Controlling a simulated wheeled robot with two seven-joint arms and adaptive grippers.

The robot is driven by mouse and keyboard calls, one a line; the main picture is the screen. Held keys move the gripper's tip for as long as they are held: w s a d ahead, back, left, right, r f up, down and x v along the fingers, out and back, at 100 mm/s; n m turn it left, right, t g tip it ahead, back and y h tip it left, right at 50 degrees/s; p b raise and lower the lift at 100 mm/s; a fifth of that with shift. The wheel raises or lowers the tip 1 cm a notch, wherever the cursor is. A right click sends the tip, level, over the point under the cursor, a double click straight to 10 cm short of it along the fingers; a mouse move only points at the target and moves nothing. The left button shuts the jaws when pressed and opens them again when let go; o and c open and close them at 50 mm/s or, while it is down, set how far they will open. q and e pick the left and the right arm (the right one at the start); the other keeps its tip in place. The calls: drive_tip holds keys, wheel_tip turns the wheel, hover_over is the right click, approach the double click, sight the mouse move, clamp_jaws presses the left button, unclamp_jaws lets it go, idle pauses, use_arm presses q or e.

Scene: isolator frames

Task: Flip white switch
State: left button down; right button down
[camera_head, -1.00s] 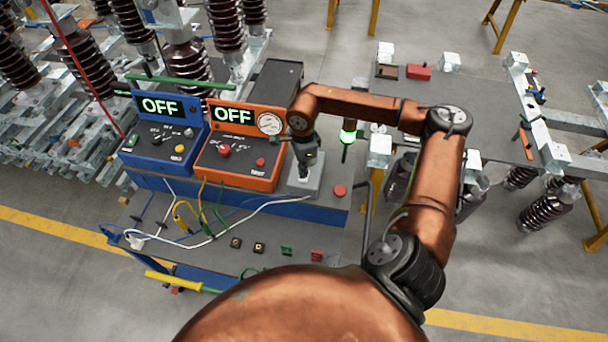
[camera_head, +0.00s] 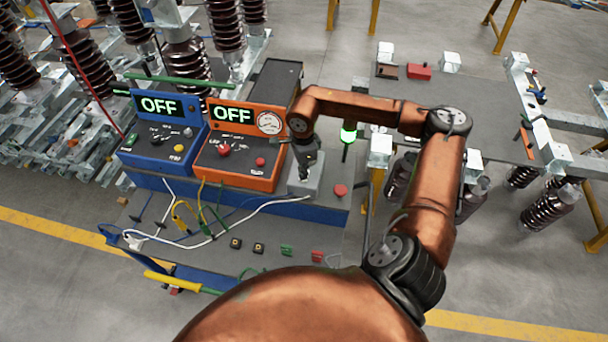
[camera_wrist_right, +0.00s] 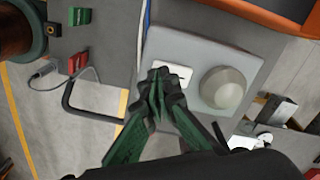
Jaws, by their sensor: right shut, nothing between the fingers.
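The white switch (camera_wrist_right: 178,72) is a small pale plate on a light grey box, seen in the right wrist view. A round pale knob or lamp (camera_wrist_right: 222,88) sits beside it. In the head view the grey box (camera_head: 313,187) stands right of the orange unit. My right gripper (camera_wrist_right: 157,78) is shut and empty, its fingertips at the near edge of the switch plate and partly covering it. Whether they touch it cannot be told. In the head view my right gripper (camera_head: 305,176) points down over the box. My left gripper is not in view.
A blue unit (camera_head: 163,135) and an orange unit (camera_head: 240,148), both reading OFF, stand left of the grey box. A red button (camera_head: 340,190) is to its right. Cables (camera_head: 215,235) and small switches lie on the bench front.

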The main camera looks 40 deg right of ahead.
drive_tip(key=shift+f+b, duration=0.35)
drive_tip(key=shift+f, duration=0.15)
drive_tip(key=shift+r, duration=0.1)
drive_tip(key=shift+r+p, duration=1.65)
drive_tip(key=shift+r, duration=1.85)
